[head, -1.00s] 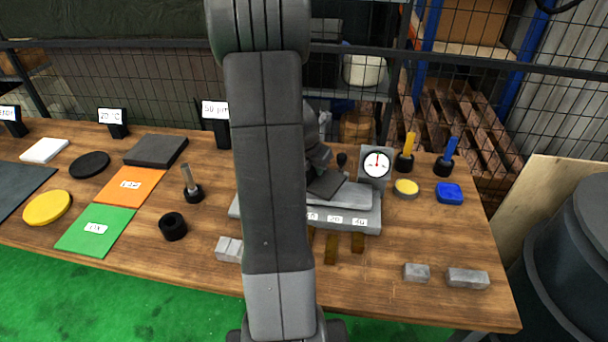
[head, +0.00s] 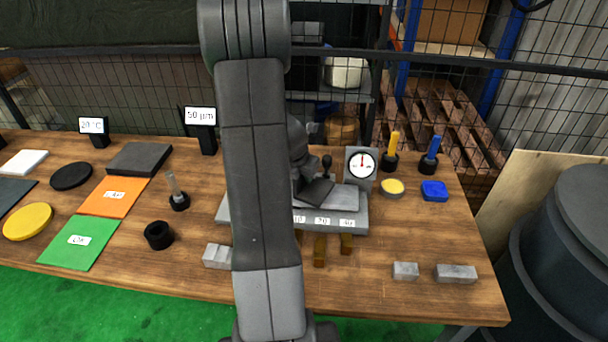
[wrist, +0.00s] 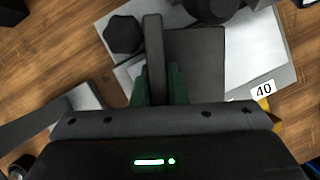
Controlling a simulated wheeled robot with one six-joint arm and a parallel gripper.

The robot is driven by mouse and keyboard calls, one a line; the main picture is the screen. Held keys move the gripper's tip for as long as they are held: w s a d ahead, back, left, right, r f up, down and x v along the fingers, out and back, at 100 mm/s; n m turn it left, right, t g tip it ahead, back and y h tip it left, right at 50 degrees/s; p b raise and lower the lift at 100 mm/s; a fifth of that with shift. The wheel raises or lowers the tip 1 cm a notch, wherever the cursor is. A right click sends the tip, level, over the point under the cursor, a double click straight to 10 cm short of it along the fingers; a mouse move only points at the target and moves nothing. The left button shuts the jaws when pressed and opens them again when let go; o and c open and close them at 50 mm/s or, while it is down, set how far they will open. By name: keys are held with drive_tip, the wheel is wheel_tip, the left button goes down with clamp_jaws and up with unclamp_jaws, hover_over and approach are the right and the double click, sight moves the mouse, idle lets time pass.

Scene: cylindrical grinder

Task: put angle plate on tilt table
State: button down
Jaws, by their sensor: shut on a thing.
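The angle plate (wrist: 195,68) is a dark L-shaped block with a flat leg and an upright wall. My gripper (wrist: 157,85), with green fingers, is shut on the upright wall in the wrist view. The angle plate also shows in the head view (head: 318,191), over the tilt table. The tilt table (head: 347,219) is grey, with a lighter top plate and number labels on its front; its top also shows in the wrist view (wrist: 257,50). I cannot tell whether the angle plate touches the top. My arm hides the table's left part and much of the gripper in the head view.
A dial gauge (head: 361,165) stands behind the table's right end. A dark knob (wrist: 124,34) is left of the angle plate in the wrist view. Grey blocks (head: 455,273) and brass-coloured pieces (head: 320,251) lie in front.

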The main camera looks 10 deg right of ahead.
drive_tip(key=c, duration=1.5)
unclamp_jaws()
drive_tip(key=shift+o, duration=0.2)
drive_tip(key=shift+s+a+r, duration=0.1)
drive_tip(key=shift+r, duration=0.45)
drive_tip(key=p+v, duration=0.1)
drive_tip(key=v, duration=1)
drive_tip(key=shift+s, duration=0.15)
drive_tip(key=shift+f, duration=0.1)
drive_tip(key=b+x, duration=0.1)
drive_tip(key=x, duration=1.1)
drive_tip(key=shift+f, duration=0.15)
drive_tip(key=shift+r, duration=0.55)
drive_tip(key=shift+r+p, duration=0.3)
drive_tip(key=shift+r, duration=0.2)
